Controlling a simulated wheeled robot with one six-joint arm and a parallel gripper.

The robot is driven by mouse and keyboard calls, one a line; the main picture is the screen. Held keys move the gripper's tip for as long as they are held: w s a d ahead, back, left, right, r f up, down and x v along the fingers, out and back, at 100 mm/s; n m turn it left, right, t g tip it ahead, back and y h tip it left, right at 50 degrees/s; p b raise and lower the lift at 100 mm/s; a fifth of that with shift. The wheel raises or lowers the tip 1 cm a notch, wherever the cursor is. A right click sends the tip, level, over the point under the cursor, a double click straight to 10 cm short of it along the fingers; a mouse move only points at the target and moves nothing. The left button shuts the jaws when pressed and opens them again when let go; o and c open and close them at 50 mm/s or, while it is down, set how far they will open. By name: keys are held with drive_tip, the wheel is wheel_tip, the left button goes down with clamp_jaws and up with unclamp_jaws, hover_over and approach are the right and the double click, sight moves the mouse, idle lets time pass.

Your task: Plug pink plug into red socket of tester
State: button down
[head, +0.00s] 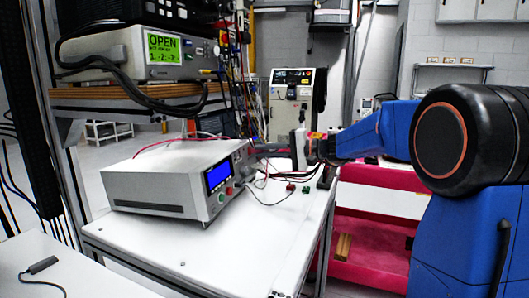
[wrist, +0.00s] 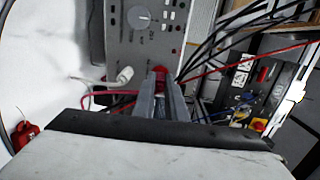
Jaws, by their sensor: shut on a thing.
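The tester (head: 150,180) is a pale grey box with a blue screen (head: 218,175) on the table. A red socket-like spot (head: 229,190) shows on its front panel, with a green one beside it. In the wrist view, the tester's panel (wrist: 118,40) with its knob and small ports fills the top middle. My gripper (head: 262,149) is at the right end of the tester's front. In the wrist view, my gripper (wrist: 160,88) is shut on a pinkish-red plug (wrist: 160,74), close to the panel's lower edge. Whether the plug touches a socket is hidden.
A red clip-like piece (head: 290,187) and a green one (head: 306,190) lie on the white table (head: 250,245) right of the tester. A white connector (wrist: 125,75) and several cables hang near my fingers. A shelf with instruments stands behind, at left.

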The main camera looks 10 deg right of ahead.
drive_tip(key=shift+a, duration=0.15)
drive_tip(key=c, duration=1.7)
unclamp_jaws()
drive_tip(key=shift+v, duration=3.5)
